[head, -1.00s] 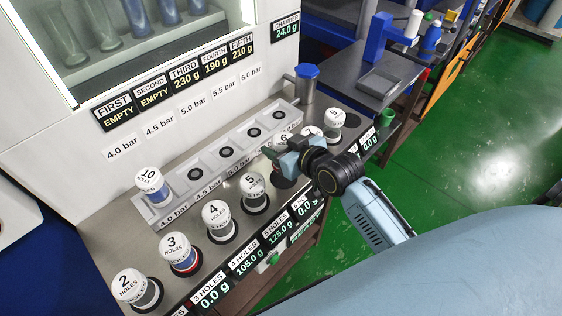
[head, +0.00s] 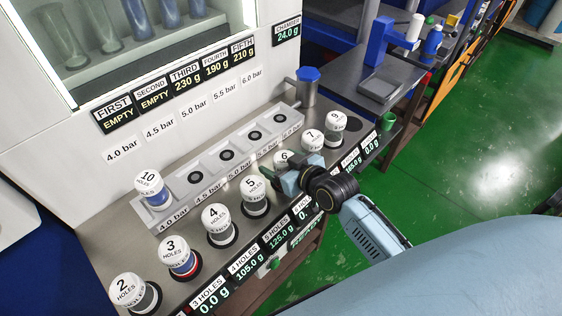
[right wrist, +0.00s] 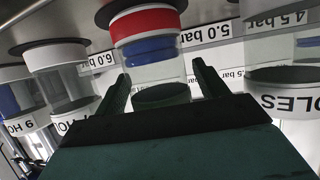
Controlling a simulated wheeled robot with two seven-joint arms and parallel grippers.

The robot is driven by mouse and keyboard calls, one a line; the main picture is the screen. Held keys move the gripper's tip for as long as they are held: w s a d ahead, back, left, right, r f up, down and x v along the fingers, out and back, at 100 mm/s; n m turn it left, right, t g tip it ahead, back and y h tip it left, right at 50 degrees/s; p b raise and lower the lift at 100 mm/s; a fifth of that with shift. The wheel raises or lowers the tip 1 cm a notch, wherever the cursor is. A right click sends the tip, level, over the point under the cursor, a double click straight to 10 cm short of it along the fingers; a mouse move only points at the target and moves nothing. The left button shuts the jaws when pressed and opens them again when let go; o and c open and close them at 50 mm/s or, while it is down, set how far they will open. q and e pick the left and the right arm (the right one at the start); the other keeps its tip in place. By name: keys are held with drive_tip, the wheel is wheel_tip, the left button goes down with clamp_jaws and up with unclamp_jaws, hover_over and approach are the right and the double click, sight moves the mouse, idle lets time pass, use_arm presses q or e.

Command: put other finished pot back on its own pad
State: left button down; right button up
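My right gripper (head: 270,175) is around the 6 HOLES pot (head: 285,157) in the front row, between the 5 and 7 pots. The right wrist view is upside down; there my gripper's dark green fingers (right wrist: 162,82) stand one on each side of the clear pot (right wrist: 150,48), which has blue content and a red band at its base. My left gripper is out of view.
The 5 pot (head: 254,188) and 7 pot (head: 312,139) stand close on both sides. Pots 4 (head: 216,217), 3 (head: 172,250) and 2 (head: 127,290) continue left. The 10 pot (head: 150,185) is on the station strip behind, whose other seats look empty.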

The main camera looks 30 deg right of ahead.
drive_tip(key=shift+r, duration=0.25)
drive_tip(key=v, duration=1.2)
drive_tip(key=shift+f+p, duration=0.15)
drive_tip(key=shift+p, duration=0.2)
